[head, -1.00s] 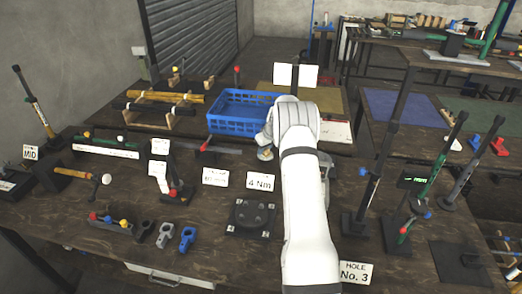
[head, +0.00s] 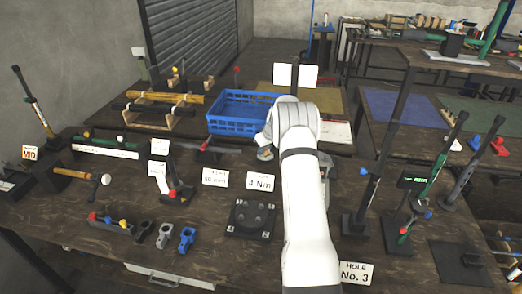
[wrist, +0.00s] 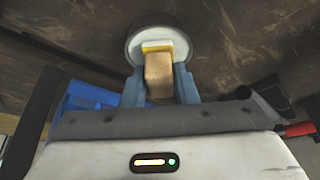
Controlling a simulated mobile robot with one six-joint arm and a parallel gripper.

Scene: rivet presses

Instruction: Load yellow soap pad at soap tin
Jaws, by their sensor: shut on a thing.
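In the wrist view, my gripper (wrist: 160,76) has its two blue fingers shut on the yellow soap pad (wrist: 158,78). The pad shows as a tan block with a brighter yellow strip at its far end. That far end overlaps the pale inside of the round soap tin (wrist: 133,42), which has a grey rim. I cannot tell whether the pad touches the tin's floor.
A blue crate (head: 225,123) stands behind and left of the arm. A 4 Nm sign (head: 260,181) and a dark round fixture (head: 251,217) are nearer. Upright dark-handled tools (head: 369,180) stand to the right. Some bench top is bare at the front left.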

